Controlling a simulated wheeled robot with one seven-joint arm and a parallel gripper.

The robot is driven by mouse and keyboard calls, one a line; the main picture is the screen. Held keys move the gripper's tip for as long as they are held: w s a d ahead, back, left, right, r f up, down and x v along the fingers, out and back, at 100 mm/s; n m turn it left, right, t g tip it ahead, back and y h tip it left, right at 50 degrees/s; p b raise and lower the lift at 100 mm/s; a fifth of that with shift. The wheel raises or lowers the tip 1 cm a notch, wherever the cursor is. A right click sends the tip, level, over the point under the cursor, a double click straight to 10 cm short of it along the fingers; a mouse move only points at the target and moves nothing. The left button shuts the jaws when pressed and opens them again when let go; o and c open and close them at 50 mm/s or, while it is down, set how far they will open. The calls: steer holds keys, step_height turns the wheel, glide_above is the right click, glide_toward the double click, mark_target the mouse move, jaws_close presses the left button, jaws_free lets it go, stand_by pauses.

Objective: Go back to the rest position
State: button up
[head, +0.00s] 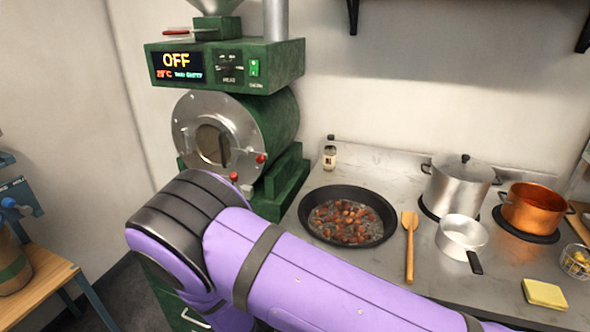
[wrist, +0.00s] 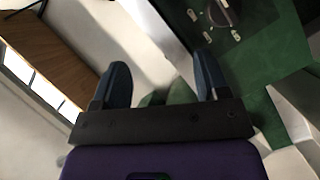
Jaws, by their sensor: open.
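My gripper (wrist: 160,85) shows in the wrist view with its two dark fingers spread apart and nothing between them. A green surface with a control panel lies beyond its right finger. In the head view my purple arm crosses the lower middle, and its end is out of sight. The green roaster (head: 262,120) stands behind the arm, its display reading OFF and its round front door apparently closed. A black pan (head: 318,236) holding several chestnuts (head: 345,220) sits on the steel counter, right of the roaster.
The steel counter (head: 385,185) also holds a small bottle (head: 329,156), a wooden spatula (head: 410,250), a steel pot (head: 455,190), a small saucepan (head: 460,238), a copper pot (head: 530,212) and a yellow sponge (head: 545,293). A wooden table (head: 40,283) stands at the left. Floor shows between table and roaster.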

steer(key=d+r+m+g+y, duration=0.15)
steer(key=d+r+g, duration=0.35)
steer(key=r, duration=0.5)
steer(key=d+r+m+g+y, duration=0.1)
steer(key=d+r+m+g, duration=0.15)
steer(key=d+r, duration=0.6)
steer(key=d+r+m+g+y, duration=0.1)
steer(key=d+r+g, duration=0.35)
steer(key=r, duration=0.65)
steer(key=s+d+r+n+t+y, duration=0.1)
steer(key=s+d+r+t+y, duration=0.1)
steer(key=s+d+r+y, duration=0.2)
steer(key=s+d+r+n+t+y, duration=0.1)
steer(key=s+d+r+t+y, duration=0.2)
steer(key=s+d+r, duration=0.4)
steer(key=s+r+y, duration=0.1)
steer(key=s+r, duration=0.5)
steer(key=s, duration=0.3)
steer(key=shift+d, duration=0.35)
